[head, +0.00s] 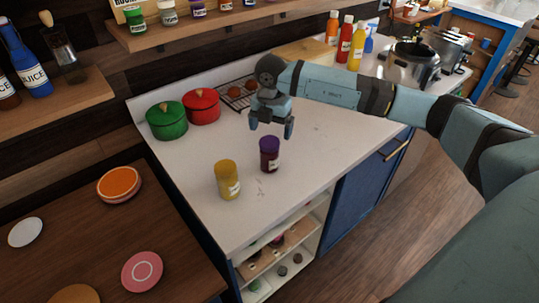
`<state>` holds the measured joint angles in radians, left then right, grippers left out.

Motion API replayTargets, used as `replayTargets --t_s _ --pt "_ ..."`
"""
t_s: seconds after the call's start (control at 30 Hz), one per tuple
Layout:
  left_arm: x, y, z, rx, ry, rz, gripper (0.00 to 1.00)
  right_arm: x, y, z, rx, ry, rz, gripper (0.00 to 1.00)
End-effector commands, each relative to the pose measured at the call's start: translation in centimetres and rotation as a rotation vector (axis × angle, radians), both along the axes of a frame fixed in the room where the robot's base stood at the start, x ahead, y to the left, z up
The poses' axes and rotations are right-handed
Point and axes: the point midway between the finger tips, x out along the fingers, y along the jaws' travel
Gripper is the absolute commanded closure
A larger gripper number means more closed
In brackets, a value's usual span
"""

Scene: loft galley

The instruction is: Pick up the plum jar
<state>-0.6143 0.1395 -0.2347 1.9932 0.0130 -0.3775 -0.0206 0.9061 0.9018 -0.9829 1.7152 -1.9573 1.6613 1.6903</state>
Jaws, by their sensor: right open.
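The plum jar (269,160) is a dark jar with a purple lid and a small pale label. It stands upright on the white counter (320,155). My right gripper (271,131) is open just above and behind its lid, with the fingers pointing down. I cannot tell whether the fingers touch the jar. My right arm reaches in from the right side of the view. My left gripper is not in view.
A yellow jar (228,180) stands left of the plum jar. A green pot (166,120) and a red pot (202,106) stand behind. Several bottles (344,38) and a steel pot (408,65) are at the back right. The counter's front right is clear.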

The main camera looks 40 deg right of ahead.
Motion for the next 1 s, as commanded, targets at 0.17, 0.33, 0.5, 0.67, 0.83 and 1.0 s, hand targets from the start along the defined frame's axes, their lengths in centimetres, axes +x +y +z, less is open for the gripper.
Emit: replayTargets --t_s 0.17,0.33,0.5,0.67,0.83,1.0 --pt "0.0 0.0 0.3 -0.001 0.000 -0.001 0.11 0.0 0.1 -2.2 0.001 0.001 0.001 0.06" --pt "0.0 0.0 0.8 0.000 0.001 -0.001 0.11 0.0 0.2 -3.3 0.003 0.002 0.001 0.06" --pt "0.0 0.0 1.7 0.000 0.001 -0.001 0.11 0.1 0.4 -5.9 0.003 0.003 0.000 0.06" --pt "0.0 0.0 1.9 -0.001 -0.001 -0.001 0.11 0.2 0.4 -7.5 0.002 0.000 0.002 0.06" --pt "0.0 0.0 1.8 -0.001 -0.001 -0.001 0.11 0.2 0.3 -7.7 0.003 -0.001 0.002 0.06" --pt "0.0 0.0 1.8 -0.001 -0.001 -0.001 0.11 0.2 0.3 -7.7 0.003 -0.001 0.002 0.29"
